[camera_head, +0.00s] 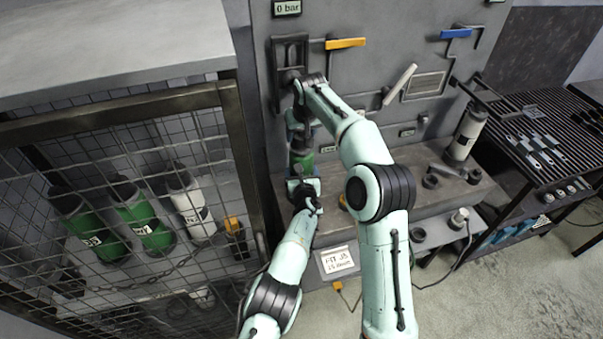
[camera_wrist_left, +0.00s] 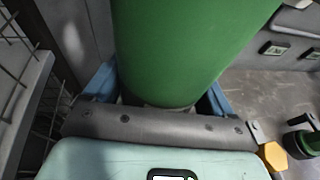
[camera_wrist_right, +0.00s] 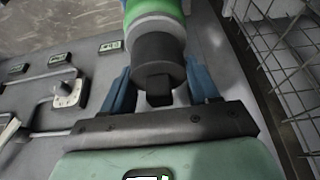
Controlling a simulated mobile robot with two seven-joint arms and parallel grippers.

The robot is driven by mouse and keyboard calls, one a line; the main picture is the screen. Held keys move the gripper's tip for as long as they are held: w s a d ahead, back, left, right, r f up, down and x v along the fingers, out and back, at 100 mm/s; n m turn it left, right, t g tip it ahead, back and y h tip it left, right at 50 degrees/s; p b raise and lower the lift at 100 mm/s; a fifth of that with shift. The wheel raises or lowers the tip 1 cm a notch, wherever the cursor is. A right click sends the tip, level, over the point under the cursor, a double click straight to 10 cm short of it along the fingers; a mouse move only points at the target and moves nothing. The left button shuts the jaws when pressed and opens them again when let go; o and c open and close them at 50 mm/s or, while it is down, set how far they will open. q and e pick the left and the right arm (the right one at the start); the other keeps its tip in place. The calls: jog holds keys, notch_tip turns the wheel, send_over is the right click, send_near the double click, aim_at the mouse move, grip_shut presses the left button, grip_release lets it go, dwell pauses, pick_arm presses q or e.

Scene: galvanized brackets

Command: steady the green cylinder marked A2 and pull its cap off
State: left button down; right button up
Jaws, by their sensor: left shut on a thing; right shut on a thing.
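The green cylinder (camera_head: 302,161) stands upright at the left end of the metal bench, against the grey panel. My left gripper (camera_head: 303,189) is shut around its lower body; the left wrist view shows the green wall (camera_wrist_left: 190,45) between the blue fingers. My right gripper (camera_head: 298,118) is above, pointing down, shut on the dark cap. In the right wrist view the cap (camera_wrist_right: 158,62) sits between the blue fingers (camera_wrist_right: 160,92), with a pale collar (camera_wrist_right: 153,28) and the green body beyond it. No gap shows between cap and collar. The A2 marking cannot be read.
A mesh cage (camera_head: 238,165) at left holds two green cylinders (camera_head: 88,228) and a white one (camera_head: 190,205). A grey cylinder (camera_head: 466,132) stands at the bench's right end. Orange (camera_head: 345,43) and blue (camera_head: 456,33) handles stick out from the panel. A grated rack (camera_head: 530,125) with tools is at right.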

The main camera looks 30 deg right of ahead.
pick_arm(q)
jog(key=shift+r, duration=0.1)
pick_arm(e)
jog(key=shift+r, duration=2.15)
pick_arm(q)
grip_release()
jog(key=shift+s, duration=0.1)
pick_arm(e)
jog(key=shift+s+f, duration=0.1)
jog(key=shift+f, duration=0.05)
